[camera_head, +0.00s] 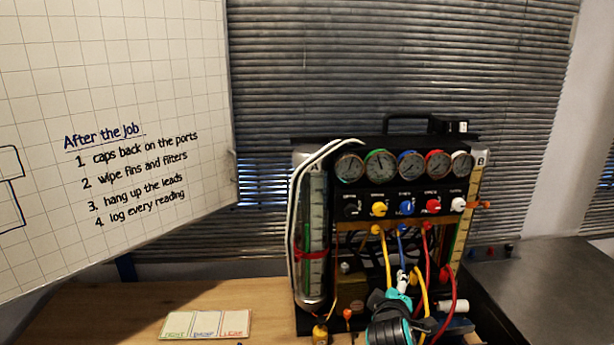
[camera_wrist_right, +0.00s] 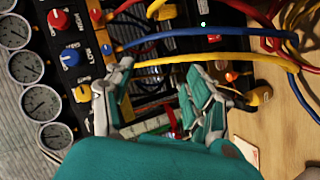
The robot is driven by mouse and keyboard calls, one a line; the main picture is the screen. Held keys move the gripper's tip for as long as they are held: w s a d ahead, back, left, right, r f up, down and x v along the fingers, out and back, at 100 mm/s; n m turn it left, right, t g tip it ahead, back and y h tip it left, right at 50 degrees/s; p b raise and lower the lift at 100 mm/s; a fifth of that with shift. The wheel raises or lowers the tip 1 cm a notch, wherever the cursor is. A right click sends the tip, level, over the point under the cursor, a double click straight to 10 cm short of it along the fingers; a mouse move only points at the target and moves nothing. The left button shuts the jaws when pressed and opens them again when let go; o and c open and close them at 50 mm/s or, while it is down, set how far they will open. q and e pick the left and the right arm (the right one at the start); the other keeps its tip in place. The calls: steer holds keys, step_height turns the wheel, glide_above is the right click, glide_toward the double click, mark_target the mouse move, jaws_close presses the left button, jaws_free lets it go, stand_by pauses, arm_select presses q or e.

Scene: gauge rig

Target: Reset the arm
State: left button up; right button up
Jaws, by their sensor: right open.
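My right gripper (camera_head: 408,282) is in front of the lower middle of the gauge rig (camera_head: 405,141), among its hoses. In the right wrist view its two grey and teal fingers (camera_wrist_right: 158,78) are spread apart with nothing clearly held between them. A yellow hose (camera_wrist_right: 185,60) and a blue hose (camera_wrist_right: 180,41) run across beyond the fingertips. I cannot tell whether a finger touches a hose. The rig has a row of several round gauges (camera_head: 380,164) above coloured knobs (camera_head: 406,207). My left gripper is not in view.
A whiteboard (camera_head: 110,60) with handwritten notes stands at the left. A card with coloured words (camera_head: 206,325) lies on the wooden bench (camera_head: 110,318), left of the rig. Red hoses (camera_head: 452,300) hang at the rig's right. A dark worktop (camera_head: 550,285) lies farther right.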

steer(key=s+d+f+m+g+y, duration=0.15)
steer(key=s+f+m+g, duration=0.25)
steer(key=s+f, duration=1.05)
steer(key=s+a+f+m+g+y, duration=0.1)
steer(key=s+a+g+y, duration=0.15)
steer(key=s, duration=0.95)
steer(key=s+a+f+m+g+y, duration=0.1)
steer(key=s+m+g, duration=0.15)
steer(key=s, duration=0.85)
step_height(320, 180, down, 32)
steer(key=s+g+b, duration=0.2)
steer(key=b, duration=0.3)
steer(key=s+d+f+n+g+b, duration=0.1)
steer(key=s+d+f+b, duration=0.2)
steer(key=s+f, duration=1.3)
step_height(320, 180, down, 3)
steer(key=shift+r, duration=0.1)
